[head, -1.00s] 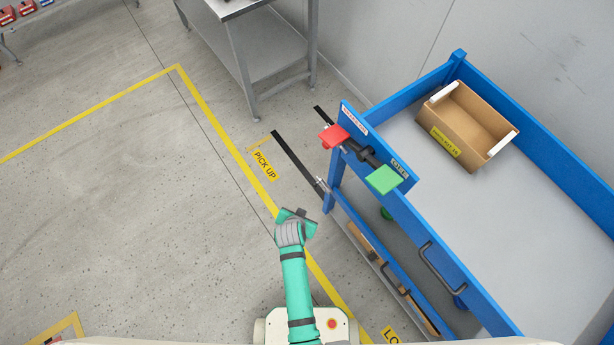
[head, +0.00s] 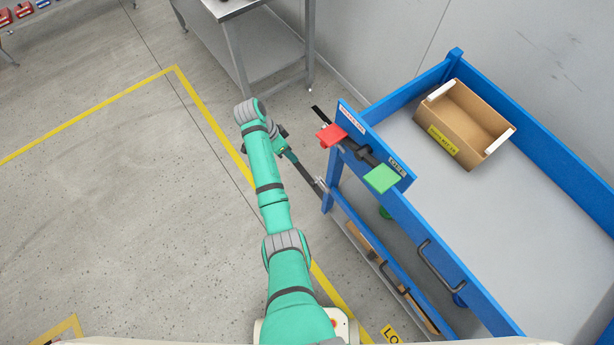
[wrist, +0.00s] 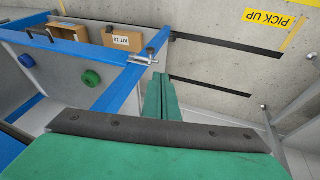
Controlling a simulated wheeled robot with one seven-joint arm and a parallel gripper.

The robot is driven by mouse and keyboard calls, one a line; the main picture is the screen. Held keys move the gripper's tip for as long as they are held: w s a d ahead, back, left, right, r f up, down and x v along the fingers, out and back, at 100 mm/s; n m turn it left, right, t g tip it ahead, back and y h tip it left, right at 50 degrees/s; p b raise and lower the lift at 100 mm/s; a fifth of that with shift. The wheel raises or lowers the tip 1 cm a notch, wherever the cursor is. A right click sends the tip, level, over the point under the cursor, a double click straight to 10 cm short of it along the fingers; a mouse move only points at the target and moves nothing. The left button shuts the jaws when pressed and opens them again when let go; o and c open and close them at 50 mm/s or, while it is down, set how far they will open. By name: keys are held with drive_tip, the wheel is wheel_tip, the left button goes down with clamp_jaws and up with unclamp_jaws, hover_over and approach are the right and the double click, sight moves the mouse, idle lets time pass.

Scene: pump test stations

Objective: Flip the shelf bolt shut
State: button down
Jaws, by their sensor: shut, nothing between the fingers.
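The shelf bolt (head: 321,184) is a small metal fitting at the left end of the cart's lower shelf. In the wrist view it is a silver bar with a knob (wrist: 148,52) at the corner of the blue shelf rail. I cannot tell its exact position. My gripper (head: 291,158) is left of and above the bolt in the head view, apart from it. In the wrist view its green fingers (wrist: 160,78) are closed together and empty, with the tips just below the bolt in the picture.
Lower-shelf boxes show in the wrist view (wrist: 82,33). A metal table (head: 235,50) stands behind. The floor at left is clear.

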drive_tip(key=shift+d+f, duration=0.1)
drive_tip(key=s+x, duration=0.2)
drive_tip(key=x, duration=1.1)
drive_tip(key=shift+d, duration=0.15)
drive_tip(key=shift+s, duration=0.15)
